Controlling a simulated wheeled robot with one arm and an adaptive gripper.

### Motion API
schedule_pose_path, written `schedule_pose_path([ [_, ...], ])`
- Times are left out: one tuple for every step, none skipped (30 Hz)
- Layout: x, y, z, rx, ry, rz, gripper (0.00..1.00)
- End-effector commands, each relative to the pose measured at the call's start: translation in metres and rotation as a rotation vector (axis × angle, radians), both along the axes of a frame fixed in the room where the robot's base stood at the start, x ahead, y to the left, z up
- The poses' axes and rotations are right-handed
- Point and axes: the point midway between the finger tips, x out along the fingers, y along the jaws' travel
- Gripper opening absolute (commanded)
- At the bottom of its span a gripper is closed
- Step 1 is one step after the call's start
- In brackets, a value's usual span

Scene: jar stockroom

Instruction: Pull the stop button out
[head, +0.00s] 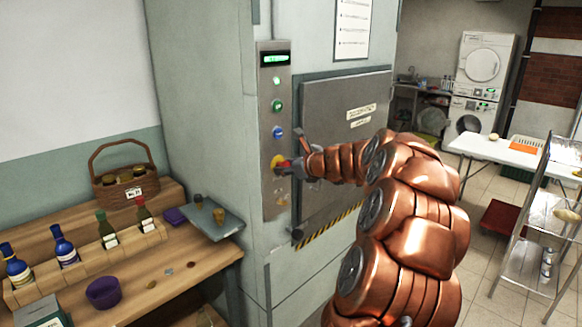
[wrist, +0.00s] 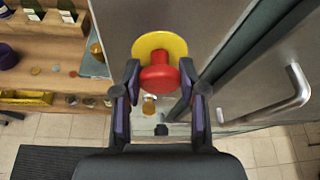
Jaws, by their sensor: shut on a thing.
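The stop button is a red mushroom knob on a yellow round plate, and it shows clearly in the wrist view (wrist: 158,78). It sits low on a grey metal control panel (head: 274,130) on the wall of a large cabinet. Whether the knob is in or out cannot be told.
The panel also has a green display (head: 275,59), green buttons and a blue button (head: 278,132). A metal door (head: 345,110) with a handle (wrist: 292,95) is right of the panel. A wooden bench (head: 180,265) with bottles and a purple bowl (head: 103,292) stands at left.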

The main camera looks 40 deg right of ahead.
Motion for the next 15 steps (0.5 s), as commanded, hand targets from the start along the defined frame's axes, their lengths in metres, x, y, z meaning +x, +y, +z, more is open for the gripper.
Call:
schedule_pose_path([
  [-0.0013, -0.0003, -0.0043, 0.000, 0.006, 0.001, 0.00],
  [-0.0013, -0.0004, -0.0043, 0.000, 0.006, 0.001, 0.00],
  [-0.0014, -0.0003, -0.0044, 0.000, 0.006, 0.001, 0.43],
  [-0.0014, -0.0003, -0.0044, 0.001, 0.006, 0.002, 0.46],
  [-0.0014, -0.0003, -0.0042, 0.000, 0.006, 0.001, 0.49],
  [-0.0013, -0.0003, -0.0039, 0.000, 0.006, 0.001, 0.54],
  [-0.0013, -0.0003, -0.0036, 0.000, 0.005, 0.001, 0.57],
  [-0.0011, -0.0003, -0.0036, 0.000, 0.005, 0.001, 0.60],
  [-0.0011, -0.0003, -0.0031, 0.000, 0.005, 0.001, 0.64],
  [-0.0010, -0.0003, -0.0031, 0.001, 0.004, 0.001, 0.67],
  [-0.0007, 0.0001, -0.0028, 0.000, 0.004, 0.001, 0.68],
  [-0.0005, 0.0003, -0.0026, 0.000, 0.005, 0.002, 0.68],
  [-0.0005, 0.0003, -0.0025, 0.000, 0.004, 0.003, 0.68],
  [-0.0004, 0.0003, -0.0023, 0.000, 0.004, 0.003, 0.68],
  [-0.0008, -0.0002, -0.0022, 0.000, 0.003, 0.002, 0.68],
])
